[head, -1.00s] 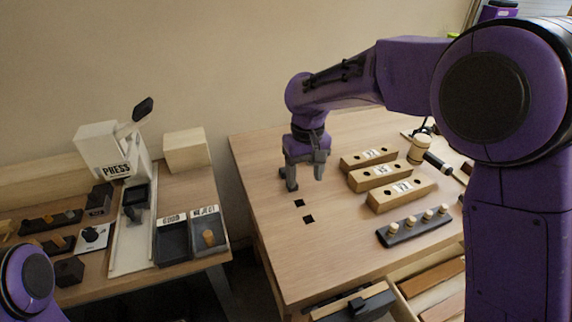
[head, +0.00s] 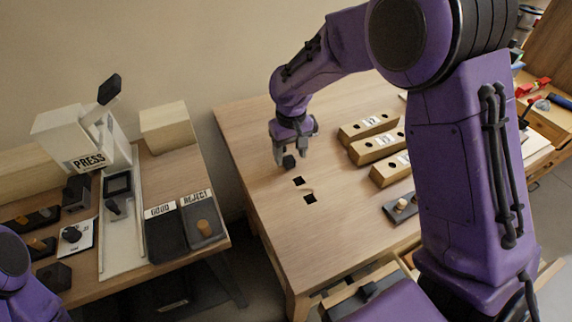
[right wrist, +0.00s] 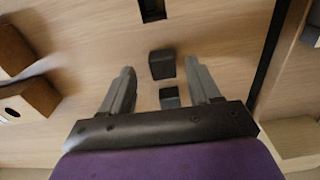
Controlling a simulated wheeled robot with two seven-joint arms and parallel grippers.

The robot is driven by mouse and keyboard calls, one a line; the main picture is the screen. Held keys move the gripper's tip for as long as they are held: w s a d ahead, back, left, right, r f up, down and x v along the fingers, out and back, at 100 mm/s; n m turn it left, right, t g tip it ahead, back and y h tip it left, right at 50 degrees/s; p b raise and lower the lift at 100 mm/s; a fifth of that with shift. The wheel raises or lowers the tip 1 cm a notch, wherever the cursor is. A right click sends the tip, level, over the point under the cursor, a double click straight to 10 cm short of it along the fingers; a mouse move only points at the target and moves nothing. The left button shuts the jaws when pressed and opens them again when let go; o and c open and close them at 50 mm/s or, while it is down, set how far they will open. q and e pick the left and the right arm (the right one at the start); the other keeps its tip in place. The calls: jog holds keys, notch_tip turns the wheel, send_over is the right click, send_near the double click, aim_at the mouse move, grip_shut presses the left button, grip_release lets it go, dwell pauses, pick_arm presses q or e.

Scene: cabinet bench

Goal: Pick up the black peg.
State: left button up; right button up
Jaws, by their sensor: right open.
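A small black peg (head: 289,161) shows at the fingertips of my right gripper (head: 291,154), over the wooden bench near its left edge. In the right wrist view a dark block (right wrist: 162,64), which looks like the peg, lies between the open fingers (right wrist: 160,70), with gaps on both sides. A smaller dark piece (right wrist: 169,97) shows closer to the palm; I cannot tell whether it is part of the peg. My left gripper is not in view; only part of the left arm shows at the lower left.
Two square holes (head: 298,181) lie just in front of the right gripper. Several wooden blocks (head: 368,126) with holes stand to its right. A left bench carries a press (head: 85,140) and good and reject trays (head: 165,232). A gap separates the benches.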

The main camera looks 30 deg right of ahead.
jog(key=shift+a+f, duration=0.2)
jog(key=shift+f, duration=0.4)
grip_shut()
